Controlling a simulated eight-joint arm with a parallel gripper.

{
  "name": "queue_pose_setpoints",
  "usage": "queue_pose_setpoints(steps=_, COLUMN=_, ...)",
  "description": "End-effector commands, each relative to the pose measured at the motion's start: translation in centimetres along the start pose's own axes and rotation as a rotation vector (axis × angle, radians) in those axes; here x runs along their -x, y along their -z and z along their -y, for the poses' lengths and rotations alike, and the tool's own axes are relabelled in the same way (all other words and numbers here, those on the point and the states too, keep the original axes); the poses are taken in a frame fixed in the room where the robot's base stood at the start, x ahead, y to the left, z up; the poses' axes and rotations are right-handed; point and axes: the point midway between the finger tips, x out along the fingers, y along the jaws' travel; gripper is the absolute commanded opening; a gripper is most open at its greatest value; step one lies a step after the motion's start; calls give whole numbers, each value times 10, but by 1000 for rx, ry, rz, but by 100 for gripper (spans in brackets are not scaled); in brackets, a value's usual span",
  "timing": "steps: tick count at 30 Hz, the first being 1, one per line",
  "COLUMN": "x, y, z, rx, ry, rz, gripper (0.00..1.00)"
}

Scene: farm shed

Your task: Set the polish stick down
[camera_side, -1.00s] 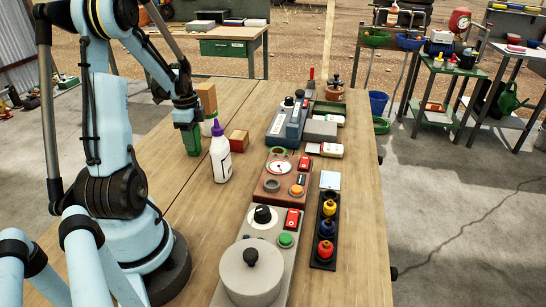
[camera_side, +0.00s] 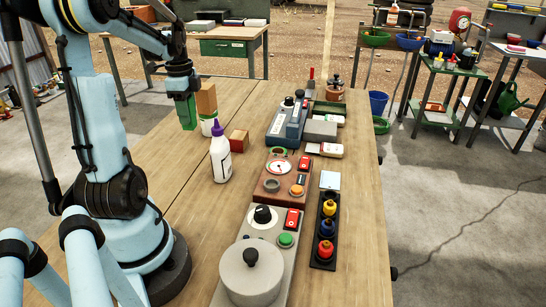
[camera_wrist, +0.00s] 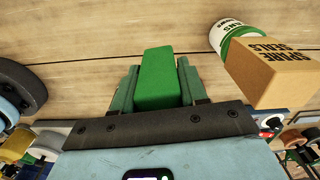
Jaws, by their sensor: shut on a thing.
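The polish stick is a green block (camera_side: 187,113), upright between the jaws of my gripper (camera_side: 180,88) at the far left part of the bench. In the wrist view the green stick (camera_wrist: 158,78) sits between the two green fingers (camera_wrist: 157,88), its free end pointing at the wooden top. My gripper is shut on it. I cannot tell whether the stick's lower end touches the bench or hangs a little above it.
A cardboard box (camera_side: 206,98) and a white jar (camera_side: 209,127) stand close to the right of the stick. Control units (camera_side: 280,180) fill the right side. The left planks (camera_side: 160,172) are clear.

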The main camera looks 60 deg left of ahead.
Motion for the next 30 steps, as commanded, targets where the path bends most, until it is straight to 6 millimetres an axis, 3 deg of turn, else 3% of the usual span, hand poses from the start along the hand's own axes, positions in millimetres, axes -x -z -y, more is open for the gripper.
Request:
queue_pose_setpoints(steps=4, x=10, y=8, z=0, rx=-14, ry=0, rz=0, gripper=8)
queue_pose_setpoints(steps=7, x=14, y=29, z=-2, rx=-50, ry=0, rz=0, gripper=8)
queue_pose_setpoints(steps=14, x=17, y=116, z=-21, rx=-198, ry=0, rz=0, gripper=8)
queue_pose_setpoints(steps=21, x=20, y=204, z=-65, rx=-363, ry=0, rz=0, gripper=8)
queue_pose_setpoints(steps=30, x=23, y=288, z=-147, rx=-568, ry=0, rz=0, gripper=8)
